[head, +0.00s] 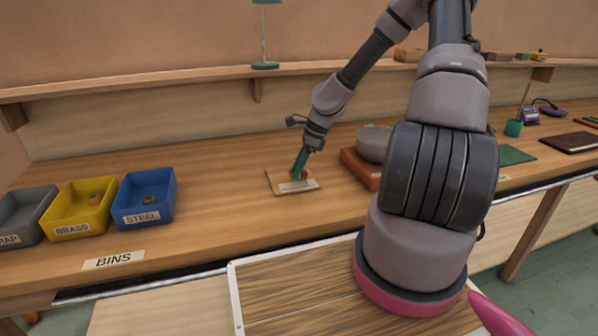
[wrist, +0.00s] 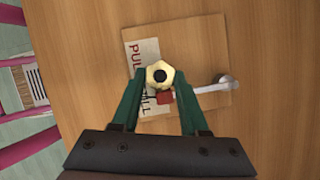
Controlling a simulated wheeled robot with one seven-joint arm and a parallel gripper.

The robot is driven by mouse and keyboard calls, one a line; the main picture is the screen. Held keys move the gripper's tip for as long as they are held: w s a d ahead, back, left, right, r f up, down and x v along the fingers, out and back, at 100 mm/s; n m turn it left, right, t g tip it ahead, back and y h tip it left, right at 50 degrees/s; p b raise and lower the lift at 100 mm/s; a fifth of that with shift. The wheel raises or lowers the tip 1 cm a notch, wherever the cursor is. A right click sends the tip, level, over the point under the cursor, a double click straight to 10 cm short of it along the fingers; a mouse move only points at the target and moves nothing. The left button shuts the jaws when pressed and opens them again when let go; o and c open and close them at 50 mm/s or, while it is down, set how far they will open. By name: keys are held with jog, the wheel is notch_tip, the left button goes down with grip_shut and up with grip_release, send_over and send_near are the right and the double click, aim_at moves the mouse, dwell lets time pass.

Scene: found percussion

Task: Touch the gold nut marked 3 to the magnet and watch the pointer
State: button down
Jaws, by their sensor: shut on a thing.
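A gold nut (wrist: 160,75) sits between the fingertips of my gripper (wrist: 160,92) in the wrist view. My gripper is shut on it; no mark 3 can be read. Just below the nut shows a small red block (wrist: 166,97), likely the magnet, close to the nut; I cannot tell whether they touch. A pale pointer arm (wrist: 207,88) runs right from there to a grey round post (wrist: 228,82). These are on a wooden board (wrist: 215,50) with a partly hidden label (wrist: 146,62). In the head view my gripper (head: 299,172) is low over the board (head: 276,182).
Grey, yellow (head: 80,208) and blue (head: 146,197) bins stand at left; the yellow and blue ones hold small pieces. A grey bowl-like thing (head: 374,143) on a red-brown block (head: 352,168) stands right of the board. The bench between blue bin and board is clear.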

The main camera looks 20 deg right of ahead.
jog(key=shift+a, duration=1.85)
dwell(0.7)
jog(key=shift+a, duration=2.4)
notch_tip(320, 180, up, 8)
